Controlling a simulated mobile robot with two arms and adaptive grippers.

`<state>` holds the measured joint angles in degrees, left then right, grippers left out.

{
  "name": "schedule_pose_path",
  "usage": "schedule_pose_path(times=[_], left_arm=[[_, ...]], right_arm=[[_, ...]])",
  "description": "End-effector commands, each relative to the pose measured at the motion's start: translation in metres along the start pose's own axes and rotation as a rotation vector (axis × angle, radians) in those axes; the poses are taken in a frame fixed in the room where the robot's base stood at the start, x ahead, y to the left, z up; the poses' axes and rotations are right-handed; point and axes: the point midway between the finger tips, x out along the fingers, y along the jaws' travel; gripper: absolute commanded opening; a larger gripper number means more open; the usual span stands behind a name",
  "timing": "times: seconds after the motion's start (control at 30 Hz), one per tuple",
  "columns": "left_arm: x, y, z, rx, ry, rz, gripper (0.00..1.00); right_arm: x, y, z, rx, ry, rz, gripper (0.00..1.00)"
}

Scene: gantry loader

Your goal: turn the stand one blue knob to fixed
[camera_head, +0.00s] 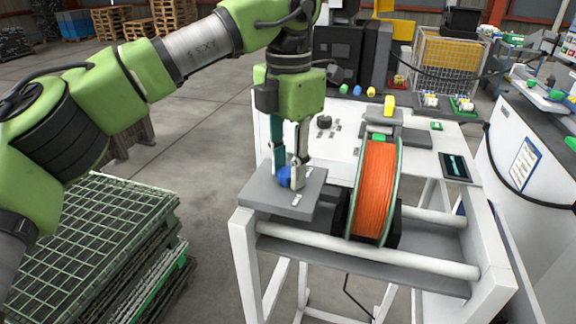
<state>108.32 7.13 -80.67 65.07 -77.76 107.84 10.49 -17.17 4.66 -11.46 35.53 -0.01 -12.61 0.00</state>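The blue knob (284,177) sits on a grey plate (262,195) at the near left corner of the white stand (243,250). My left gripper (288,176) points straight down over this plate. Its two fingers stand apart with the knob between their tips, one tip to the left and one to the right. I cannot tell whether the tips press on the knob. The fingers hide part of it, and its pointing direction does not show. A small light label (296,199) lies on the plate near the knob. My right gripper is out of view.
An orange spool (376,190) stands upright just right of the plate. Behind are a black knob (324,122), a yellow part (389,105) and a dark tablet (454,166). Green mesh crates (90,235) stand at left. A white counter (520,150) stands at right.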

Motion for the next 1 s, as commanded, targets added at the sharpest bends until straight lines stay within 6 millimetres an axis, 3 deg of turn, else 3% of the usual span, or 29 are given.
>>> schedule_pose_path(times=[0.07, 0.5, 1.0], left_arm=[[-0.002, 0.001, 0.001, -0.003, -0.006, 0.002, 0.44], [-0.008, 0.000, 0.001, -0.001, -0.002, 0.002, 0.44], [-0.102, 0.001, 0.000, -0.004, -0.004, 0.005, 0.44]], right_arm=[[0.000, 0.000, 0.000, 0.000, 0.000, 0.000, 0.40], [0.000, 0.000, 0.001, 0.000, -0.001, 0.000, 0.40], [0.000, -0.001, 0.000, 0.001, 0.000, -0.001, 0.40]])
